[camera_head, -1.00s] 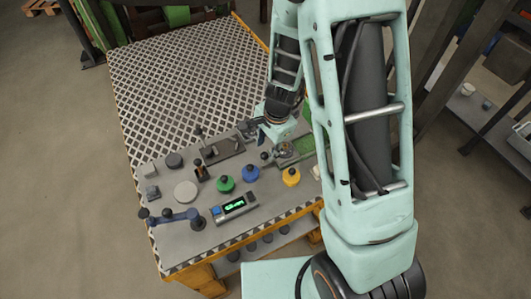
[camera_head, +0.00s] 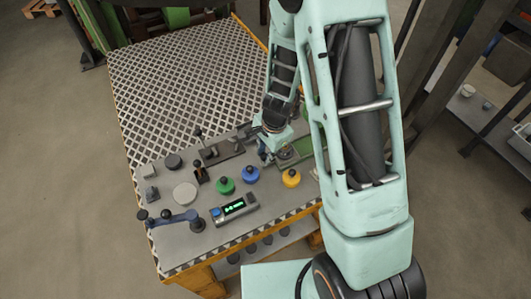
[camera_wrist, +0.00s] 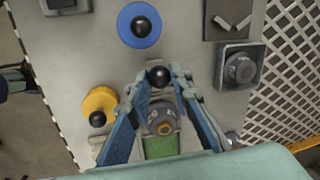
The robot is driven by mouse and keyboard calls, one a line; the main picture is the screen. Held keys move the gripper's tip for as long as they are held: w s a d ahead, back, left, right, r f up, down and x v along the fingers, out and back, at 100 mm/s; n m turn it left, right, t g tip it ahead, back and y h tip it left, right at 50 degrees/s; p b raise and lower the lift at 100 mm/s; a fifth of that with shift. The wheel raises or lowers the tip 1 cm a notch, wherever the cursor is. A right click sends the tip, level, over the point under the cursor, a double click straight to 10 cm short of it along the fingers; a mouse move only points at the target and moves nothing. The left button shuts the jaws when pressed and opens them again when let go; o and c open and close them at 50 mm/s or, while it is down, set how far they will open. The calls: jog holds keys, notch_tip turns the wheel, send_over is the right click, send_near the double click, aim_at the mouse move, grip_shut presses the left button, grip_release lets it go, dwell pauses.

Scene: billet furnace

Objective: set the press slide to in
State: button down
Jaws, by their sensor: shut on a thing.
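A black ball knob (camera_wrist: 158,76) sits between my fingertips in the wrist view; it looks like the handle of the press slide. My gripper (camera_wrist: 158,88) is shut on it, one blue-and-grey finger on each side. Behind the knob, between the fingers, lie a round grey part with an orange ring (camera_wrist: 163,125) and a green strip (camera_wrist: 160,147). In the head view my gripper (camera_head: 265,153) is low over the panel's right part and hides the knob. The green plate (camera_head: 304,146) shows beside it, partly behind my arm. I cannot tell the slide's exact position.
Yellow (camera_head: 291,178), blue (camera_head: 251,175) and green (camera_head: 225,186) knobs stand in front of the gripper. A lit display (camera_head: 234,207) and a blue lever (camera_head: 172,217) are nearer the front edge. A grey square dial (camera_wrist: 240,68) is close to the right finger. The latticed tabletop (camera_head: 180,75) behind is clear.

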aim_at(285, 147)
jog(key=w+d, duration=0.1)
jog(key=d, duration=0.1)
jog(key=d+b, duration=0.1)
jog(key=d, duration=0.1)
jog(key=w+d+b, duration=0.1)
jog(key=d, duration=0.1)
jog(key=shift+w+d+f, duration=0.1)
jog(key=shift+w+d, duration=0.1)
jog(key=shift+w, duration=0.15)
jog(key=shift+w+d, duration=0.15)
jog(key=shift+d, duration=0.25)
jog(key=c, duration=1.7)
grip_release()
jog(key=shift+c, duration=0.2)
notch_tip(285, 147, up, 12)
jog(key=s+d, duration=0.1)
jog(key=s, duration=0.1)
jog(key=shift+c, duration=0.4)
